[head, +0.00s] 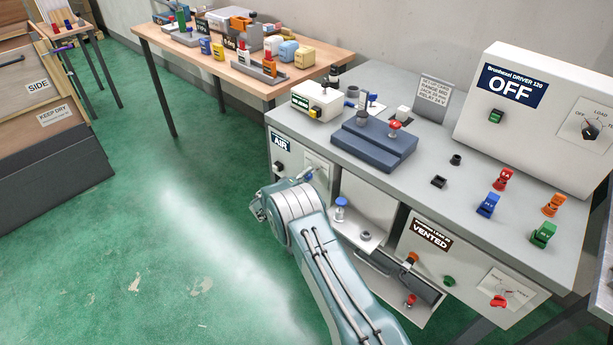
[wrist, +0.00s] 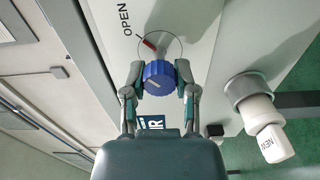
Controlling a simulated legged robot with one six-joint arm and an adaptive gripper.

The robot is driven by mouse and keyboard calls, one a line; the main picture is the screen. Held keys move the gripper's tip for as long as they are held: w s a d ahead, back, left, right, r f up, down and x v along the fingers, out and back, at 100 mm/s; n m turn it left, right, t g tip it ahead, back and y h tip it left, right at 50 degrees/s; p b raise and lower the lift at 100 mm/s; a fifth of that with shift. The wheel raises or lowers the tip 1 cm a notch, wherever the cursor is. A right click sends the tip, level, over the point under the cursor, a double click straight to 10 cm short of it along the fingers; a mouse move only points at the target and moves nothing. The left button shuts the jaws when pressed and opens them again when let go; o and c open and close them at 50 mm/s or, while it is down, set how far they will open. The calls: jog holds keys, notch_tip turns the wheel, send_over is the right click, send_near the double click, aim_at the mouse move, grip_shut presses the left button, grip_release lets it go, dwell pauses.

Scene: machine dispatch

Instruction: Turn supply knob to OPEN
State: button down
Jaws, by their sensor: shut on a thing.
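In the wrist view my gripper (wrist: 159,74) has its two fingertips closed on opposite sides of a blue round knob (wrist: 160,84). The knob has a short pale mark near its left edge. The knob sits on a pale panel with a thin dial circle around its upper part. The word OPEN (wrist: 124,18) is printed on the panel, up and left of the knob, and a red mark (wrist: 149,44) lies on the circle.
A white cylinder marked NEW (wrist: 266,125) is right of the knob in the wrist view. The bench (head: 430,150) carries a blue-grey fixture (head: 372,147) and a driver box reading OFF (head: 512,88). A VENTED panel (head: 431,240) is right of my arm. Green floor lies clear at left.

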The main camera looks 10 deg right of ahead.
jog(key=shift+d+f, duration=0.2)
jog(key=shift+d, duration=0.05)
jog(key=shift+c, duration=2)
grip_release()
jog(key=shift+a, duration=0.1)
jog(key=shift+s+a, duration=0.15)
jog(key=shift+a, duration=0.1)
jog(key=v, duration=1.1)
jog(key=shift+s+a, duration=0.1)
